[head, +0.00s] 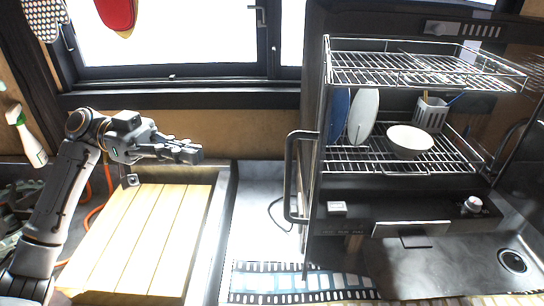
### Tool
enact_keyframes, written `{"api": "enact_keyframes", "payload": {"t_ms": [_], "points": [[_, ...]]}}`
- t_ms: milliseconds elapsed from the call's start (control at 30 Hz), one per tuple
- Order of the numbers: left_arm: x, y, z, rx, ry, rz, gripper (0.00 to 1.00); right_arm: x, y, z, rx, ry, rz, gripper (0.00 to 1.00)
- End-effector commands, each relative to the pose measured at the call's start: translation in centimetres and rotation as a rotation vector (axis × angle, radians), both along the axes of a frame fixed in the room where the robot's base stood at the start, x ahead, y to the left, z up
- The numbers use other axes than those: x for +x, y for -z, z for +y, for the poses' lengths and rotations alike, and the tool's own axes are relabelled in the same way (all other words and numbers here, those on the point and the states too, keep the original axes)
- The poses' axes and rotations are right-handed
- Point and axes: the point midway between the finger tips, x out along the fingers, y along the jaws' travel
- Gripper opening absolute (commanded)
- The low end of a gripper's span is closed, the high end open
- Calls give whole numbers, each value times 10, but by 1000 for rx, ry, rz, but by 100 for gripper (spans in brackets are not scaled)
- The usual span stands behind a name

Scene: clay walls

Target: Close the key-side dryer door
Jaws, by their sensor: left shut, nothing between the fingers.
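The dish dryer is an open two-tier wire rack (350,168) at the right, with dishes inside. Its left door (315,185) stands open, seen nearly edge-on, with a long bar handle (291,178) on its left side. A second handle (508,145) shows at the right, where the other door also seems to stand open. I cannot tell which door is the key-side one. My left gripper (197,153) is shut and empty, in the air left of the left door's handle and apart from it. My right gripper is not in view.
A slatted wooden board (140,235) lies below my left arm. A spray bottle (27,137) is at the far left. A bowl (409,140) and plates (363,116) stand in the rack. A sink drain (513,261) is at lower right. The counter between board and dryer looks mostly clear.

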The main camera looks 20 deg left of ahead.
Motion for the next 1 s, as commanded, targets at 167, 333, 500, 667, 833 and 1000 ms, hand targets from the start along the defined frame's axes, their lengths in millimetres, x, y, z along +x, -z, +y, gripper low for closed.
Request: {"api": "enact_keyframes", "payload": {"t_ms": [167,333,500,667,833,1000], "points": [[-3,-3,-27,0,5,2,0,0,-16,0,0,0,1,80],[-4,-4,-64,1,4,4,0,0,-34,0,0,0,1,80],[-7,-4,-99,-1,4,3,0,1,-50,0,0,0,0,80],[-7,-2,-122,0,3,5,0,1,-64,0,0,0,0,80],[-8,1,-134,1,1,2,0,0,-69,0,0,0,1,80],[-8,2,-136,1,1,2,0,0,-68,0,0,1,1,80]]}}
